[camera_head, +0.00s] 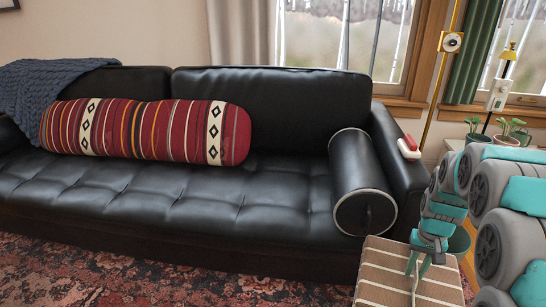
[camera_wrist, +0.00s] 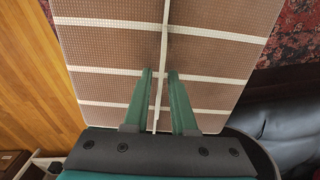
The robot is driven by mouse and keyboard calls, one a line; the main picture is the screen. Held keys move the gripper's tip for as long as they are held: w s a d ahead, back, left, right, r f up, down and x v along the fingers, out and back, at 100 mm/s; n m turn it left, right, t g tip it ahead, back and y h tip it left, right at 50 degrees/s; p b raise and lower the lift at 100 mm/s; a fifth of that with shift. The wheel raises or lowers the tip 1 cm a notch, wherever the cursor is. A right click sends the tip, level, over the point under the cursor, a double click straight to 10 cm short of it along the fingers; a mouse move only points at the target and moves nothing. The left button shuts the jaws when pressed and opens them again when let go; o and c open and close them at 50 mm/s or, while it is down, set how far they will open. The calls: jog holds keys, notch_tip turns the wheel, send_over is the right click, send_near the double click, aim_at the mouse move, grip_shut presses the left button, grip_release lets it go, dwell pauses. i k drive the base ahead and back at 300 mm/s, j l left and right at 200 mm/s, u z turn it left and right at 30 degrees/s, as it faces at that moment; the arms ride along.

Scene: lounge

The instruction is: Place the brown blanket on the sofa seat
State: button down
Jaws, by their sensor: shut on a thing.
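The brown blanket (camera_head: 382,270) has white stripes and shows at the bottom right in the head view, in front of the sofa's right end. It also fills much of the wrist view (camera_wrist: 105,55). My gripper (camera_head: 418,266) points down at it and is shut on a thin raised ridge of it, which stands between the fingers (camera_wrist: 160,75). The black sofa seat (camera_head: 170,200) is tufted leather and lies to the left of the blanket. The blanket's lower part is cut off in the head view, so I cannot tell what is under it.
A blue knitted throw (camera_head: 45,88) hangs at the left. The front seat middle is clear. A red-and-white object (camera_head: 408,147) sits on the armrest.

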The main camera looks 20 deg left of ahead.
aim_at(258, 196)
jog(key=j+u, duration=0.75)
jog(key=i+j, duration=0.15)
jog(key=i, duration=0.15)
jog(key=i+j, duration=0.1)
jog(key=i, duration=0.25)
jog(key=i+j+z, duration=0.25)
jog(key=i+j, duration=0.2)
jog(key=j, duration=0.2)
